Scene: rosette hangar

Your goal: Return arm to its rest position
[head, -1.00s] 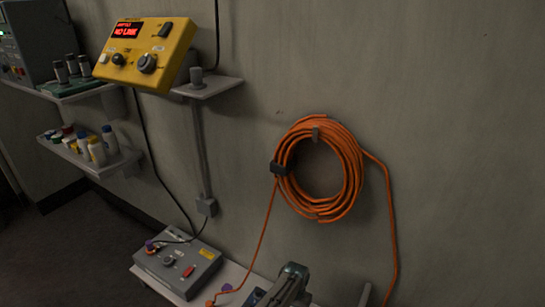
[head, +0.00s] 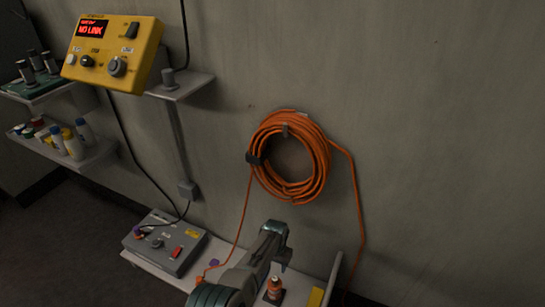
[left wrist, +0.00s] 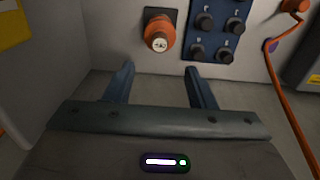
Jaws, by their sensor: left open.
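My left arm rises from the bottom of the head view, and its gripper (head: 282,262) is at the upper end, above the low shelf (head: 160,272). In the left wrist view the gripper (left wrist: 162,84) has its two dark fingers apart, with nothing held between them. An orange, round-ended piece (left wrist: 158,34) lies beyond the fingers, apart from them. An orange-topped piece (head: 273,289) stands below the gripper in the head view. My right gripper is not in view.
A coiled orange cable (head: 318,160) hangs on the wall, its ends trailing down. A grey box (head: 165,245) sits on the low shelf. A yellow panel (head: 110,52) reading NO LINK is at upper left. Dark knobs on a blue plate (left wrist: 217,32) show in the wrist view.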

